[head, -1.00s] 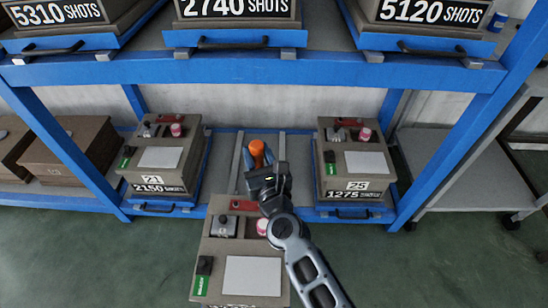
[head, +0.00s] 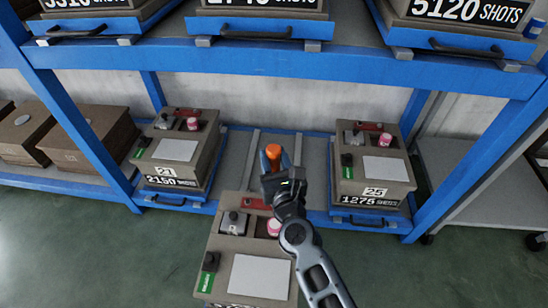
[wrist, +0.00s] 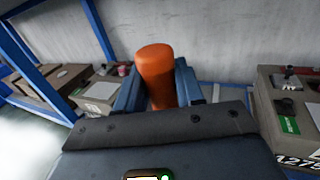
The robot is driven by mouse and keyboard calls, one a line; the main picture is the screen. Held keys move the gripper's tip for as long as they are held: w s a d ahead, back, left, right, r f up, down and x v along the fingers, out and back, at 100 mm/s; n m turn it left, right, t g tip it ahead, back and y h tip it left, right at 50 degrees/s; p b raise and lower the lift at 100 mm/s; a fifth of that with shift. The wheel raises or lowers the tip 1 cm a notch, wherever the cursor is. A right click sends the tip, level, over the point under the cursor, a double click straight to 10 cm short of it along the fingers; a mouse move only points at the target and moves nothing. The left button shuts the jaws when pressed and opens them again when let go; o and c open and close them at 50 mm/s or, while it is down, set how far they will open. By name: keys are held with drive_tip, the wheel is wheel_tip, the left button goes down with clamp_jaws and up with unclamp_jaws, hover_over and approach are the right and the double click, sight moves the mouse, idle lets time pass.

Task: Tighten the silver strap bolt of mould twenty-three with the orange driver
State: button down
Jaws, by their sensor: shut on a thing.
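My gripper (head: 272,160) is shut on the orange driver (head: 274,153), whose rounded orange handle stands up between the blue fingers. The driver also fills the middle of the wrist view (wrist: 156,75); its lower end is hidden. Below my gripper in the head view is a brown mould (head: 228,262) pulled out in front of the rack, with a grey block, a red part, a pink cap and a blank pale plate on top. Its number is cut off or hidden, and I cannot make out a silver strap bolt on it. My gripper is above the mould's far right edge.
Mould 21 (head: 172,182) and mould 25 (head: 375,192) stand on the lower shelf either side of an empty bay (head: 250,165). Brown boxes (head: 100,135) sit at left, a grey cart (head: 470,205) at right.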

sight(274, 170)
drive_tip(key=shift+f+b, duration=2.05)
drive_tip(key=shift+f, duration=0.1)
drive_tip(key=shift+f+b, duration=0.9)
drive_tip(key=shift+b, duration=0.05)
idle(1.2)
drive_tip(key=shift+f+b, duration=0.4)
drive_tip(key=shift+f, duration=0.2)
idle(1.1)
drive_tip(key=shift+r, duration=0.1)
drive_tip(key=shift+r+p, duration=2.5)
drive_tip(key=shift+r, duration=0.2)
